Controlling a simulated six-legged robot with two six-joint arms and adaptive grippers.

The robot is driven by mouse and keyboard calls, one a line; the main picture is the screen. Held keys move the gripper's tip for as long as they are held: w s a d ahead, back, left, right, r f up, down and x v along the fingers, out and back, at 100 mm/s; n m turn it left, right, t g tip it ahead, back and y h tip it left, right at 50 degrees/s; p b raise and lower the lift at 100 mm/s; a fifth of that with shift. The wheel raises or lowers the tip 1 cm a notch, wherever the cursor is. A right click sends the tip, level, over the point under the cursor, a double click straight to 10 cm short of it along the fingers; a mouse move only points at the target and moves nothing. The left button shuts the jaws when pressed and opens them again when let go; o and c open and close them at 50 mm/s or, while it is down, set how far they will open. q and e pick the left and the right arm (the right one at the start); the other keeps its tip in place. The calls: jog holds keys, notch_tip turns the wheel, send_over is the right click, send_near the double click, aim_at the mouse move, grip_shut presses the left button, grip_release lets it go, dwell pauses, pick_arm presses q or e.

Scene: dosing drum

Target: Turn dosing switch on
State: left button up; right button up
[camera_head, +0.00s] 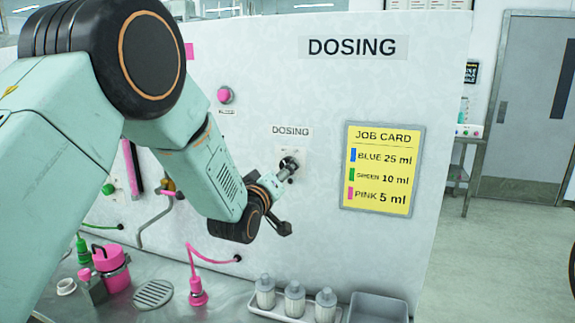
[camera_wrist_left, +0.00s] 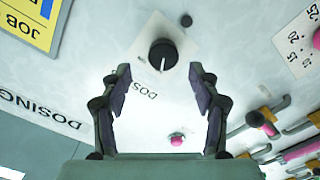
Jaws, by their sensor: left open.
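The dosing switch is a round black knob (camera_wrist_left: 163,55) with a white pointer line on a pale square plate (camera_wrist_left: 180,32). In the wrist view its pointer runs down the picture, towards the small DOSING label (camera_wrist_left: 145,90). In the head view the switch (camera_head: 290,162) sits under the DOSING label (camera_head: 291,131), partly hidden by my gripper. My left gripper (camera_head: 284,176) is close to it. In the wrist view my left gripper (camera_wrist_left: 160,78) is open, with one finger to each side and the knob just beyond the fingertips. No contact shows. My right gripper is not in view.
A yellow job card (camera_head: 382,169) hangs right of the switch. A pink button (camera_head: 224,95) is on the panel (camera_head: 260,70) at upper left. Several bottles (camera_head: 295,296) stand in a tray below, beside a grey bin (camera_head: 375,304). Pink and green fittings are at lower left.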

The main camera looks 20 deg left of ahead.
pick_arm(q)
jog(key=w+p, duration=0.1)
jog(key=w, duration=0.3)
jog(key=shift+w, duration=0.3)
jog(key=shift+a, duration=0.3)
jog(key=shift+c, duration=1.1)
jog(key=shift+w+f, duration=0.1)
jog(key=shift+w, duration=0.05)
jog(key=c, duration=0.3)
jog(key=shift+d, duration=0.2)
jog(key=c, duration=0.3)
jog(key=shift+a, duration=0.15)
jog(key=c, duration=0.4)
jog(key=shift+o, duration=0.2)
